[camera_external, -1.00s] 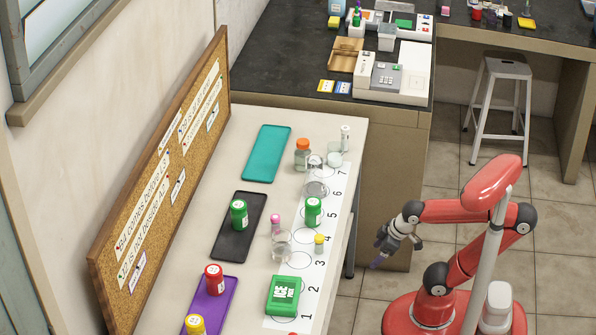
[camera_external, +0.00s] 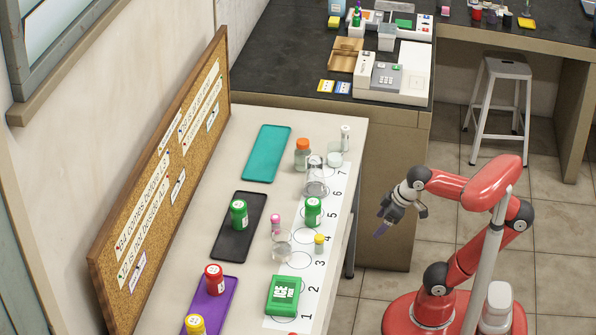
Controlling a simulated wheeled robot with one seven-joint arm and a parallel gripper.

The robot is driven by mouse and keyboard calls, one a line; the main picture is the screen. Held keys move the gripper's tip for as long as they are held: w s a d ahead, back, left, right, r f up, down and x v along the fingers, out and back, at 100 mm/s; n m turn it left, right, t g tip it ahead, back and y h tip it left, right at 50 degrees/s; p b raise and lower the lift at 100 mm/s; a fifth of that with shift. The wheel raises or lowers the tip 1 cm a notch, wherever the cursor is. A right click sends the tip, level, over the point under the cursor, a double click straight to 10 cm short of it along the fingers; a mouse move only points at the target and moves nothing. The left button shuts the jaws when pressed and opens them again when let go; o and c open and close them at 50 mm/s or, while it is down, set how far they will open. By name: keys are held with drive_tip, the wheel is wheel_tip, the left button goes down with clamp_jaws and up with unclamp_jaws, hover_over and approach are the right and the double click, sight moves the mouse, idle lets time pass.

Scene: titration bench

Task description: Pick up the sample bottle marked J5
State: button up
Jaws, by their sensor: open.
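Several bottles with white labels stand on the bench; their marks are too small to read, so I cannot tell which is J5. A green bottle (camera_external: 239,214) is on the black tray (camera_external: 228,243). Another green bottle (camera_external: 313,211) stands on the numbered strip (camera_external: 337,195) near the 5. A red bottle (camera_external: 213,279) is on the purple tray (camera_external: 232,290), with a yellow-capped bottle (camera_external: 195,325) cut by the lower picture edge. My gripper (camera_external: 394,220) is open and empty, to the right of the bench, apart from all bottles.
Clear glassware (camera_external: 316,180), an orange-capped jar (camera_external: 303,154), small pink (camera_external: 275,225) and yellow-capped (camera_external: 319,243) vials and a green box (camera_external: 283,296) crowd the bench. The teal tray (camera_external: 266,153) is empty. A corkboard (camera_external: 170,190) borders the left side.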

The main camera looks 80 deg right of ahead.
wheel_tip(320, 180, up, 18)
drive_tip(key=w+d+r+p, duration=0.1)
drive_tip(key=w+d+r, duration=0.1)
drive_tip(key=w+d, duration=0.35)
drive_tip(key=w+d+r+p, duration=0.2)
drive_tip(key=w, duration=0.6)
drive_tip(key=g+p, duration=0.1)
drive_tip(key=p, duration=0.1)
approach(301, 150)
drive_tip(key=d+r, duration=0.1)
drive_tip(key=shift+m, duration=0.3)
drive_tip(key=shift+s+f+x, duration=0.1)
drive_tip(key=shift+s+x, duration=0.05)
drive_tip(key=shift+x, duration=0.7)
drive_tip(key=shift+s+f+x, duration=0.1)
drive_tip(key=shift+s+x, duration=0.1)
drive_tip(key=shift+x, duration=0.7)
drive_tip(key=shift+s+x, duration=0.15)
drive_tip(key=shift+x, duration=0.7)
drive_tip(key=x, duration=0.5)
drive_tip(key=b+x, duration=0.1)
drive_tip(key=x, duration=0.1)
drive_tip(key=shift+w+d+f, duration=0.15)
drive_tip(key=shift+w+d, duration=0.1)
drive_tip(key=shift+d, duration=0.15)
drive_tip(key=c, duration=1.2)
